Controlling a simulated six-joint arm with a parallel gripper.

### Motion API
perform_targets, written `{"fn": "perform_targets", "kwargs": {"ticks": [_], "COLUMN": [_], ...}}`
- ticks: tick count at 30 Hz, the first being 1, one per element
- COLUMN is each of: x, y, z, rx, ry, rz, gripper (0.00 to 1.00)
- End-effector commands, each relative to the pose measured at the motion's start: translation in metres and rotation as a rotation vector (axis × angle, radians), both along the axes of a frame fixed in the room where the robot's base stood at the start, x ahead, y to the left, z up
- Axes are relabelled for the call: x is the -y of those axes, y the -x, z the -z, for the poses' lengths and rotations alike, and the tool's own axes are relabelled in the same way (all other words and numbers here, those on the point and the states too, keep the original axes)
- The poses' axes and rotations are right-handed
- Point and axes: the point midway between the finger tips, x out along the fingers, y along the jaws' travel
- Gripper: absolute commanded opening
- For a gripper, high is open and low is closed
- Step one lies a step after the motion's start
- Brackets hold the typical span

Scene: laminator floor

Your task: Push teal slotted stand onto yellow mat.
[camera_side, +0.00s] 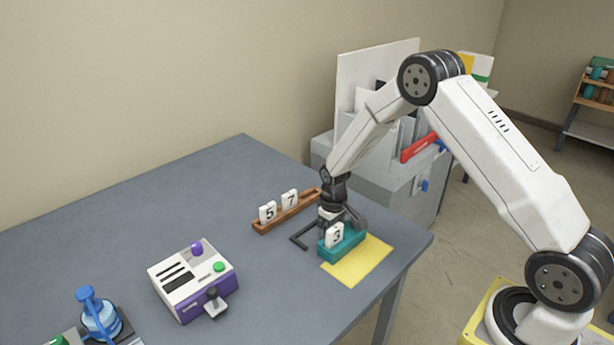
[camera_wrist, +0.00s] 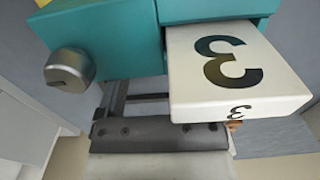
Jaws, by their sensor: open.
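The teal slotted stand (camera_side: 345,246) sits at the upper left edge of the yellow mat (camera_side: 358,265) and seems to overlap part of it. A white tile marked 3 (camera_side: 334,235) stands upright in its slot. My gripper (camera_side: 338,217) is open, low over the table right behind the stand; I cannot tell if it touches. In the wrist view the teal stand (camera_wrist: 120,38) fills the top, close up, with the tile (camera_wrist: 232,70) sticking out. A round metal knob (camera_wrist: 69,69) shows beside it.
A brown rack (camera_side: 286,212) with tiles 5 and 7 stands behind to the left. A purple and white machine (camera_side: 193,280) stands front left. The table's right edge is close beyond the mat.

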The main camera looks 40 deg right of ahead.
Motion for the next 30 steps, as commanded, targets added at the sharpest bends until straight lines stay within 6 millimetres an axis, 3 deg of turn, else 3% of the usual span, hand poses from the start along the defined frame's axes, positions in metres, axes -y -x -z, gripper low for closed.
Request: {"fn": "perform_targets", "kwargs": {"ticks": [30], "x": [0.000], "y": [0.025], "z": [0.000], "rx": [-0.001], "ry": [0.000], "rz": [0.000], "gripper": [0.88]}}
